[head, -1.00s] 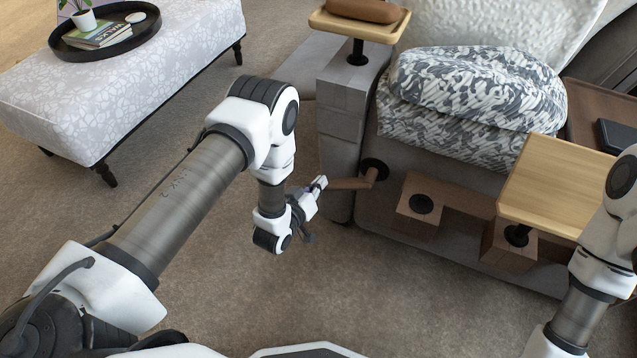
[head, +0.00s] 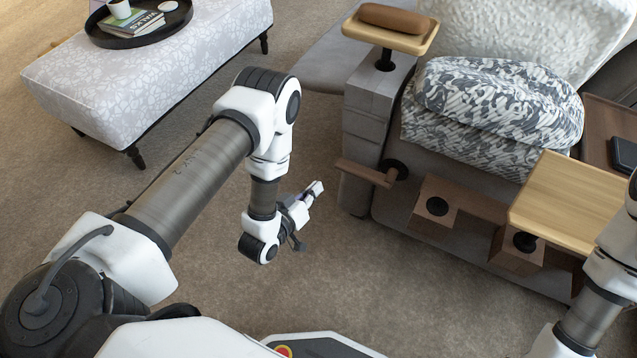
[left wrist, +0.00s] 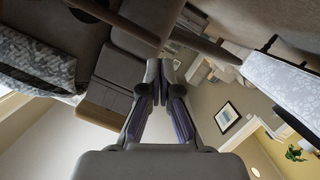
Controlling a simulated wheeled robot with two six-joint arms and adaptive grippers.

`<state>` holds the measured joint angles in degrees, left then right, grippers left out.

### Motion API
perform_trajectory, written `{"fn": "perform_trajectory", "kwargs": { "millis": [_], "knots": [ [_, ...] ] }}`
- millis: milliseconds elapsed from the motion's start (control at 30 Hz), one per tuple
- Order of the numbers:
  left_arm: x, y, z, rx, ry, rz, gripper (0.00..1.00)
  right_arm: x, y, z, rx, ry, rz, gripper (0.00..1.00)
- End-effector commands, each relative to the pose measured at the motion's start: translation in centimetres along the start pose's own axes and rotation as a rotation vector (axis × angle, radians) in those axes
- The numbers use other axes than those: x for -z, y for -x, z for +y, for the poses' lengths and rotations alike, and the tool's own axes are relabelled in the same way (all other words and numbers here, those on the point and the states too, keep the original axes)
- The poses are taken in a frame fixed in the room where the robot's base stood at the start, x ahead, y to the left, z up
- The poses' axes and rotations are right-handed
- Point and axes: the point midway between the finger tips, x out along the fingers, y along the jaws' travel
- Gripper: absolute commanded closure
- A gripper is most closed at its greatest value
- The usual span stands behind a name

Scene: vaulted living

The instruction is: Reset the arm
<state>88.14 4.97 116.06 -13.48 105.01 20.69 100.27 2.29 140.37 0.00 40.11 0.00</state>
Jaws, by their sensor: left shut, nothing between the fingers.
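My left gripper (head: 316,190) is in the middle of the head view, over the carpet, to the left of the sofa's wooden lever (head: 366,173) and apart from it. Its fingers are shut with nothing between them. In the left wrist view the two fingers (left wrist: 160,82) meet at their tips. My right arm (head: 605,275) shows at the right edge of the head view, but its gripper is outside the frame.
A grey recliner (head: 395,225) with a patterned cushion (head: 495,100) and wooden side trays (head: 565,205) stands at the right. A patterned bench (head: 130,85) with a black tray (head: 180,20) is at the upper left. Carpet (head: 340,275) is clear between.

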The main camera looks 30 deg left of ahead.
Motion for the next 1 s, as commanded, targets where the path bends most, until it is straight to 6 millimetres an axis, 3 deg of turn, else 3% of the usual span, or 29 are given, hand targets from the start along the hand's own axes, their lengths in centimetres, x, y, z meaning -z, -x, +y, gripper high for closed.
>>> {"fn": "perform_trajectory", "kwargs": {
  "millis": [667,767,867,1000],
  "knots": [
    [0.0,-0.1,0.0,0.0,0.0,0.0,1.0,0.0,0.0,0.0,0.0,0.0,0.0,0.6],
    [0.8,-0.5,0.4,-0.008,-0.003,0.014,1.0,0.0,0.0,0.0,0.0,0.0,0.0,0.6],
    [3.1,-0.7,2.0,-0.013,-0.007,0.016,1.0,0.0,0.0,0.0,0.0,0.0,0.0,0.6],
    [-1.5,3.8,0.4,0.175,-0.076,-0.341,1.0,0.0,0.0,0.0,0.0,0.0,0.0,0.6]
  ]
}}
